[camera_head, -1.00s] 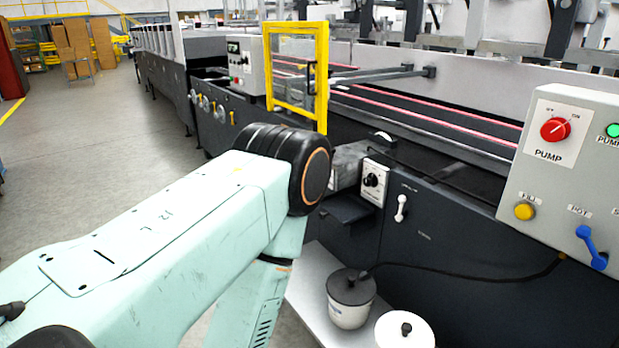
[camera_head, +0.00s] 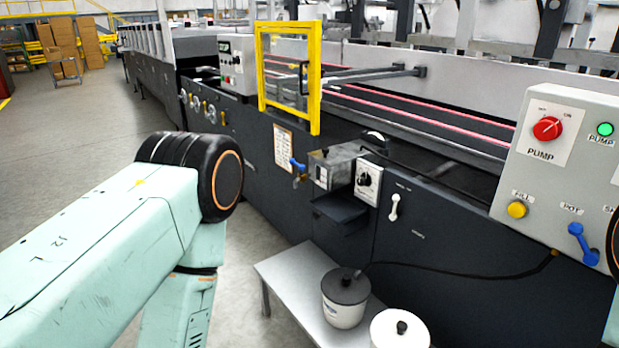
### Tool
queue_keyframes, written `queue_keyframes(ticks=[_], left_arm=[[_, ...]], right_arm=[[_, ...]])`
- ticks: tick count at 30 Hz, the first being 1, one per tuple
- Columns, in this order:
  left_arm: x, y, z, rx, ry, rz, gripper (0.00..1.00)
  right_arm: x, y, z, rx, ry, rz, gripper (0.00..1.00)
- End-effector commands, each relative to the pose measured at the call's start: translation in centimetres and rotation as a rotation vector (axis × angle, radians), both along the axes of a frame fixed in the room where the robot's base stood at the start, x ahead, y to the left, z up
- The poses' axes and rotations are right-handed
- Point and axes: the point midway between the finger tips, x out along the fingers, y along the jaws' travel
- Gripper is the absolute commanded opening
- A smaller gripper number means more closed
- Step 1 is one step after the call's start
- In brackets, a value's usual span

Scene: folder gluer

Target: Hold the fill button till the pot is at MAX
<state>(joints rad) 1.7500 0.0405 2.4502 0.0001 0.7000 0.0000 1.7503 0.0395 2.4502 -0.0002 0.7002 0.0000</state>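The yellow fill button (camera_head: 517,208), under a label reading FILL, is on the grey control panel (camera_head: 560,120) at the right. Nothing touches it. A metal box-like pot (camera_head: 328,168) with a blue-handled tap is on the machine's dark side; its level and any MAX mark cannot be read. A white pot with a dark lid (camera_head: 345,308) stands on the low bench, a hose running from it. My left arm crosses the lower left, but its gripper is out of view. Only slivers of my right arm show at the right edge; its gripper is out of view.
The panel also bears a red pump knob (camera_head: 547,128), a lit green lamp (camera_head: 605,129) and a blue pot lever (camera_head: 580,242). A white-lidded pot (camera_head: 400,330) stands on the bench (camera_head: 290,285). A yellow guard frame (camera_head: 288,75) rises above the machine. The floor at left is clear.

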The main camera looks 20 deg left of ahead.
Motion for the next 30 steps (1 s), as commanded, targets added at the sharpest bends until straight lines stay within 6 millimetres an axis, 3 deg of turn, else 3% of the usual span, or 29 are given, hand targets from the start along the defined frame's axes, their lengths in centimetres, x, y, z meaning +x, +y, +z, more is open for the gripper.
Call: queue_keyframes(ticks=[10,24,30], left_arm=[[0.02,-0.01,-0.01,0.0,0.0,-0.001,0.6],[0.01,0.0,-0.01,0.0,0.0,-0.001,0.6],[0.01,0.0,-0.01,0.0,0.0,-0.001,0.6]], right_arm=[[-0.01,-0.01,-0.01,0.0,0.0,-0.001,0.4],[-0.02,-0.01,-0.01,0.0,0.0,-0.001,0.01],[-0.01,-0.01,-0.01,0.0,0.0,-0.001,0.0]])
